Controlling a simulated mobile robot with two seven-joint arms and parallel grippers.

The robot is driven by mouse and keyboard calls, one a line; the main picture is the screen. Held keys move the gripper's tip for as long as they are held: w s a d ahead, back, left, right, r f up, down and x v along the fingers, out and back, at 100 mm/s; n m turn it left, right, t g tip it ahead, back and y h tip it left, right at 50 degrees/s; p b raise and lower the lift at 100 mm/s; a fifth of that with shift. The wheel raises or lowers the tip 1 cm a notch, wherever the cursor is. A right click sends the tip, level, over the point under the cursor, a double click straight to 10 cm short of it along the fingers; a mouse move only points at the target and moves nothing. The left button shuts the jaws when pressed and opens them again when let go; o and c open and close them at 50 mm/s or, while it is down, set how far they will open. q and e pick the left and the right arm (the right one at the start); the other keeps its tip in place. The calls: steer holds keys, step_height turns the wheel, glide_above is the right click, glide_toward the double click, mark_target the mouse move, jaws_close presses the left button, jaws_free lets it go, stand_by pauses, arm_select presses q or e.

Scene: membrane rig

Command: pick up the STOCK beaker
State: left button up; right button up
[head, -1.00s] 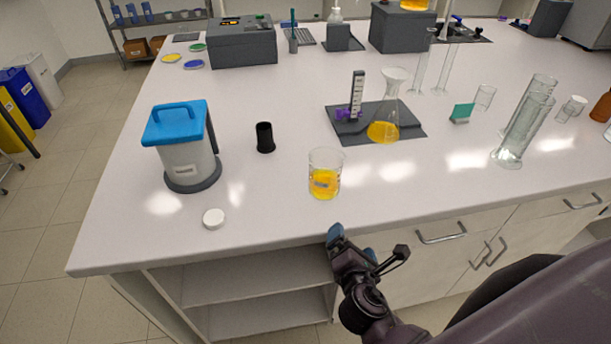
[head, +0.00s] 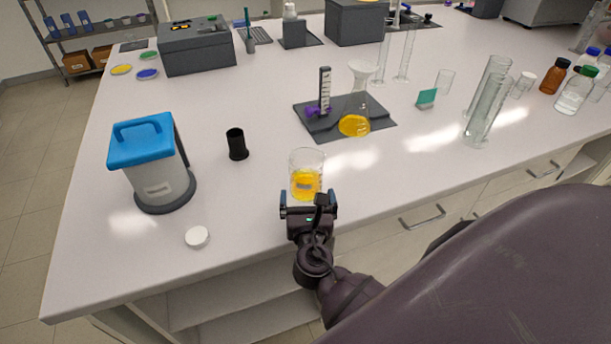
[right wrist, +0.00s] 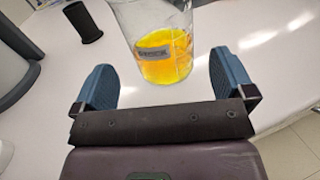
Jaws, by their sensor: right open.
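A clear glass beaker (head: 307,170) with yellow liquid and a small grey label stands upright on the white bench near its front edge. The label text is too small to read for sure. In the right wrist view the beaker (right wrist: 160,48) stands just ahead of the fingers, roughly centred between them. My right gripper (head: 308,198) is open and empty, right at the near side of the beaker; its two blue fingertips also show in the right wrist view (right wrist: 166,78), spread wider than the glass. My left gripper is not in view.
A blue-lidded container (head: 155,165), a black cup (head: 237,144) and a white cap (head: 197,237) lie to the left. Behind is a flask of yellow liquid (head: 355,124) on a dark mat (head: 378,112). Glass cylinders (head: 487,105) stand to the right. Bench right beside the beaker is clear.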

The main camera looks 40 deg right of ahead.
mark_target(307, 188)
steer(key=shift+p+x, duration=0.3)
steer(key=shift+x, duration=2.45)
steer(key=shift+c, duration=0.2)
steer(key=c, duration=0.9)
steer(key=shift+r, duration=0.15)
